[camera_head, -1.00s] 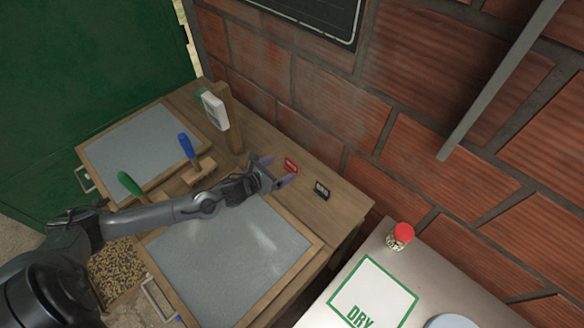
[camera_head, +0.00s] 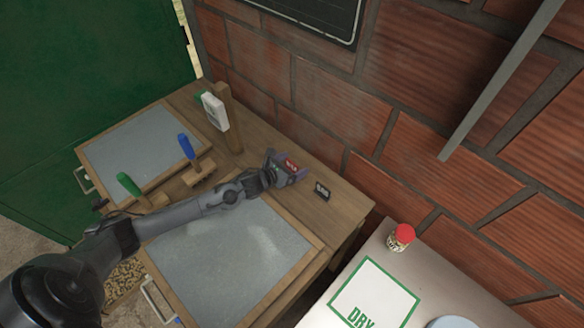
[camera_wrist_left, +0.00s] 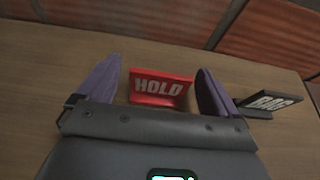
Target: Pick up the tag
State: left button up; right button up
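A red tag (camera_wrist_left: 160,88) with the white word HOLD stands on the wooden bench top in the left wrist view. It also shows small in the head view (camera_head: 291,165). My left gripper (camera_head: 288,170) is open, with its two purple fingers on either side of the red tag; in the left wrist view (camera_wrist_left: 158,85) gaps show between the tag and both fingers. A black tag (camera_wrist_left: 272,103) with white lettering, apparently BAG, stands just right of the right finger. It shows in the head view too (camera_head: 322,190). My right gripper is not in view.
A wooden post with a white device (camera_head: 214,111) stands behind the arm. Blue (camera_head: 187,147) and green (camera_head: 128,184) handles rise left of it. A brick wall (camera_head: 330,120) backs the bench. A white table (camera_head: 455,285) with a red-capped jar (camera_head: 400,236) is at right.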

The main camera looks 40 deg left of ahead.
pick_arm(q)
jog(key=c, duration=1)
jog(key=shift+r, duration=0.1)
